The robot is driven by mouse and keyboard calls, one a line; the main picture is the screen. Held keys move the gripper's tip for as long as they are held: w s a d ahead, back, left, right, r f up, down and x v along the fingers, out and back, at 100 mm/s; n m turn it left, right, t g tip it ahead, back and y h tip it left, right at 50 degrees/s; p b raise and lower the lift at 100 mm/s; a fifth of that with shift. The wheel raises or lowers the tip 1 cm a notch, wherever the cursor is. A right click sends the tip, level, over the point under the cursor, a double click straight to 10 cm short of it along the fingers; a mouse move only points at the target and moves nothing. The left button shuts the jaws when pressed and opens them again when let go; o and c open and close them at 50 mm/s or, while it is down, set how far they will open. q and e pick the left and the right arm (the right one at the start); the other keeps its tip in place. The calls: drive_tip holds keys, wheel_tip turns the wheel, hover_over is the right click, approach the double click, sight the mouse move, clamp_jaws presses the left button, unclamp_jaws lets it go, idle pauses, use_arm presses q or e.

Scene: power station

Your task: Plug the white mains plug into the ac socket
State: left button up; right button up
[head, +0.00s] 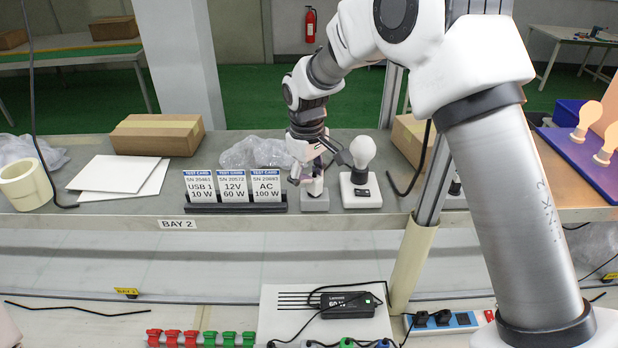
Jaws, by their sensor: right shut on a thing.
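My right gripper (316,176) reaches down to the shelf from above and is shut on a small white thing (315,187), which looks like the white mains plug. The thing sits at or just over a small grey block (314,202); I cannot tell whether it touches it. The gripper's fingers hide part of it. A blue power strip (463,320) with black plugs in it lies at the lower right; I cannot tell whether it holds the ac socket. A test card reading AC 100 W (265,187) stands left of the gripper. My left gripper is not in view.
A white-based bulb lamp (361,193) stands close right of the gripper. Cards for USB 1 (199,188) and 12V (232,187), and a cardboard box (155,135), stand left. A black adapter (348,305) and several red and green connectors (190,339) lie lower down.

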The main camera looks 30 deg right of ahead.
drive_tip(key=shift+f, duration=0.2)
idle(0.5)
drive_tip(key=o, duration=1.5)
drive_tip(key=shift+c, duration=0.2)
wheel_tip(320, 180, up, 12)
drive_tip(key=shift+a, duration=0.2)
drive_tip(key=shift+f, duration=0.1)
